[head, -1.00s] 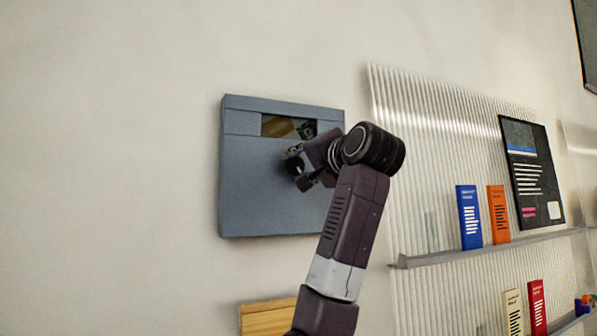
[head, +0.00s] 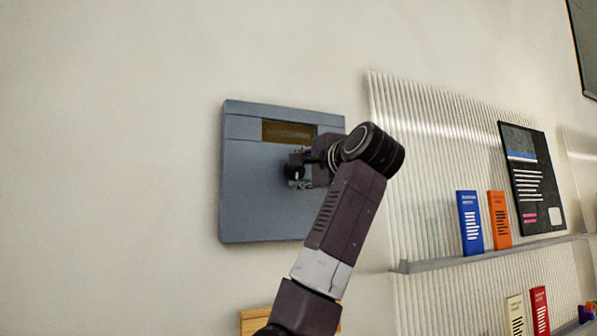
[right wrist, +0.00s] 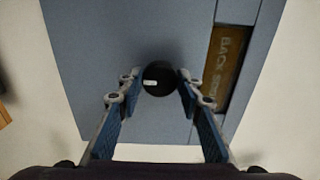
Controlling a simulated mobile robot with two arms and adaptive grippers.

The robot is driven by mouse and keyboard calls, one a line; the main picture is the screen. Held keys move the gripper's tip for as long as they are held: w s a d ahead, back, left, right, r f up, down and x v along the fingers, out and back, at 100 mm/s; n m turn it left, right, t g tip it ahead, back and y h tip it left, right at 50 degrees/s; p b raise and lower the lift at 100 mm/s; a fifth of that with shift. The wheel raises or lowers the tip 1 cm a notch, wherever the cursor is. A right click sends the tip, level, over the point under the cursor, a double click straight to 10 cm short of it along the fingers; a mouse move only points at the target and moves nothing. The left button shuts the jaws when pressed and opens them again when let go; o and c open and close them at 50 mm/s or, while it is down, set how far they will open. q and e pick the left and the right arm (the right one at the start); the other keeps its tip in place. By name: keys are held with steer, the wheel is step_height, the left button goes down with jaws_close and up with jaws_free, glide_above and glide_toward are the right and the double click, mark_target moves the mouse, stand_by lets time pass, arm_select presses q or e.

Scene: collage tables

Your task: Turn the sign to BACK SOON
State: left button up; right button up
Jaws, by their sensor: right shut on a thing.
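The sign (head: 250,195) is a blue-grey panel on the wall; it also fills much of the right wrist view (right wrist: 110,35). Its window (head: 288,132) near the top is brown in the head view. In the right wrist view the window (right wrist: 222,62) shows the words BACK SOON, partly covered by a finger. A round black knob (right wrist: 158,82) with a short white mark stands on the panel. My right gripper (head: 297,168) is at the panel below the window. In the right wrist view its fingers (right wrist: 157,80) are shut on the knob from both sides. My left gripper is out of view.
A ribbed panel (head: 415,160) to the right carries shelves (head: 490,252) with blue, orange, cream and red booklets and a black poster (head: 530,180). A wooden piece (head: 255,320) is below the sign. The wall to the left is clear.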

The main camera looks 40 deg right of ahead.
stand_by(0.4)
steer(key=o, duration=1.2)
steer(key=shift+c, duration=0.2)
steer(key=v, duration=1.2)
